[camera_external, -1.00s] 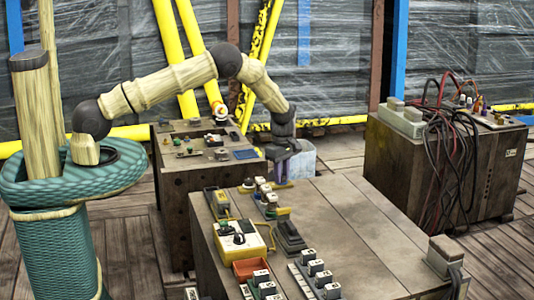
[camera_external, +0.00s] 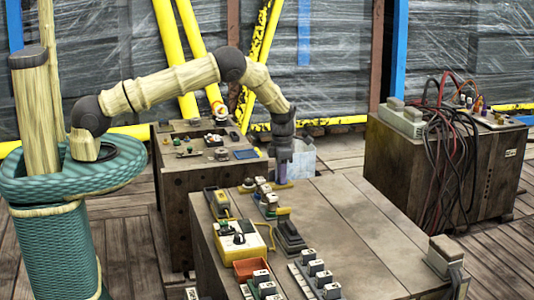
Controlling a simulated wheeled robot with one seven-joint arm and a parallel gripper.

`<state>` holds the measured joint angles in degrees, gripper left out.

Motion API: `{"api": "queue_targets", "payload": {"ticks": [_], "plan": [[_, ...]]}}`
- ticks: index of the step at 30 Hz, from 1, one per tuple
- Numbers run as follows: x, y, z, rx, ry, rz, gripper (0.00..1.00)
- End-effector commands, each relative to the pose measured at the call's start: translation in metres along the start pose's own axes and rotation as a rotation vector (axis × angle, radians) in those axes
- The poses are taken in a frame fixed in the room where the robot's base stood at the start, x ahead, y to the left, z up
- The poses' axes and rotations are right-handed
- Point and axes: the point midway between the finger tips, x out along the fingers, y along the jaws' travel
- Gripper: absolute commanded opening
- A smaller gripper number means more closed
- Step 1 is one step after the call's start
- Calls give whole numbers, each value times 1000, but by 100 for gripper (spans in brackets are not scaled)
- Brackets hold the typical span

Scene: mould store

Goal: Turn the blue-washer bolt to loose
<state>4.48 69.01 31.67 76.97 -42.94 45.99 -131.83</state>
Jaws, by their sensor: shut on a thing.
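My gripper (camera_external: 282,176) points down at the far edge of the front bench (camera_external: 345,218). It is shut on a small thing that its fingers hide. A purple-grey part shows at the fingertips, just above a small yellowish piece (camera_external: 284,186) on the bench. I cannot make out a blue washer or a bolt head, so I cannot tell from this view whether the held thing is the blue-washer bolt or how far it is turned.
A cable-hung cabinet (camera_external: 447,165) stands at right.

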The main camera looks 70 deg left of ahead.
Motion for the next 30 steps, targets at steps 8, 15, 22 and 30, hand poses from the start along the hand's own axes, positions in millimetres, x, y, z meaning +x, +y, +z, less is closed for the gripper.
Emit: {"api": "queue_targets", "payload": {"ticks": [8, 15, 22, 30], "plan": [[5, -1, -4, -262, 13, -3, 2], [5, -2, -4, -489, 14, -1, 2], [4, -2, -4, -681, 14, 1, 2], [5, -1, -4, -821, 13, 2, 2]]}}
